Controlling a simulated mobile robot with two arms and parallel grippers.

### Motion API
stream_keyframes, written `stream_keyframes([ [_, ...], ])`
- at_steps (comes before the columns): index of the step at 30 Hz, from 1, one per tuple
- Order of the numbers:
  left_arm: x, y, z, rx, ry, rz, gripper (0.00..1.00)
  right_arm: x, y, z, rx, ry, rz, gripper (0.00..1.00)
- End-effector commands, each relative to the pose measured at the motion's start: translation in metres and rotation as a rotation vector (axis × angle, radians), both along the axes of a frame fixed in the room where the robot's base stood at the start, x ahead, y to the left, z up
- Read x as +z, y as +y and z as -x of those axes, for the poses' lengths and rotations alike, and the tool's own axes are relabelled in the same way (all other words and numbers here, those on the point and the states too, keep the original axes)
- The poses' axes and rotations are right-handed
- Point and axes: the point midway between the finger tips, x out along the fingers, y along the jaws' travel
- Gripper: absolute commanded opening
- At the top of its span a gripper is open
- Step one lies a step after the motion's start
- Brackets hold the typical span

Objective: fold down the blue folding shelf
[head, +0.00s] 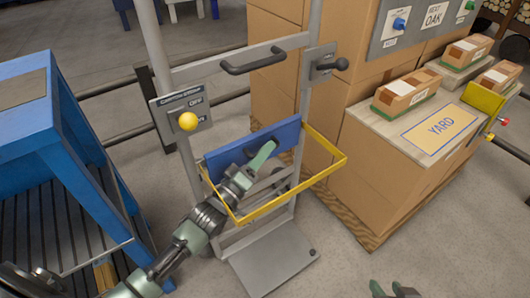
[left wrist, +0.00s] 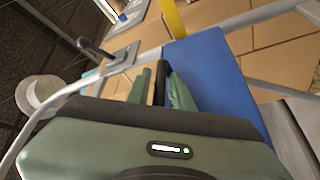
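The blue folding shelf (head: 283,133) stands raised at a steep tilt against the grey upright frame (head: 163,75), behind a yellow rail (head: 325,174). In the left wrist view the shelf's blue panel (left wrist: 218,82) lies right of and behind the fingers. My left gripper (head: 262,160) is in front of the shelf, inside the rail, and hides part of it. Its green fingers (left wrist: 160,90) are apart with a dark strip between them; contact with the shelf is unclear. My right gripper (head: 392,289) shows only its parted fingertips at the bottom edge.
A black handle (head: 265,60) crosses the frame above the shelf. A switch plate with a yellow knob (head: 187,121) is on the left post, and a black-knobbed lever (head: 341,64) on the right. Cartons (head: 400,185) stand close right; a blue bench (head: 25,120) stands left.

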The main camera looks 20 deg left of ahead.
Motion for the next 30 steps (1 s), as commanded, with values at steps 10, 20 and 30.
stream_keyframes([
  [10, 0.0, -0.0007, -0.002, 0.0, 0.002, 0.0, 0.05, 0.0015, 0.0009, -0.0022, 0.001, -0.012, -0.003, 0.36],
  [20, -0.0001, -0.0006, -0.0019, 0.001, 0.002, 0.001, 0.0, 0.0014, 0.0009, -0.0021, 0.001, -0.012, -0.003, 0.36],
  [30, -0.0002, -0.0005, -0.0018, 0.001, 0.002, 0.001, 0.0, 0.0013, 0.0009, -0.0019, 0.001, -0.011, -0.003, 0.36],
])
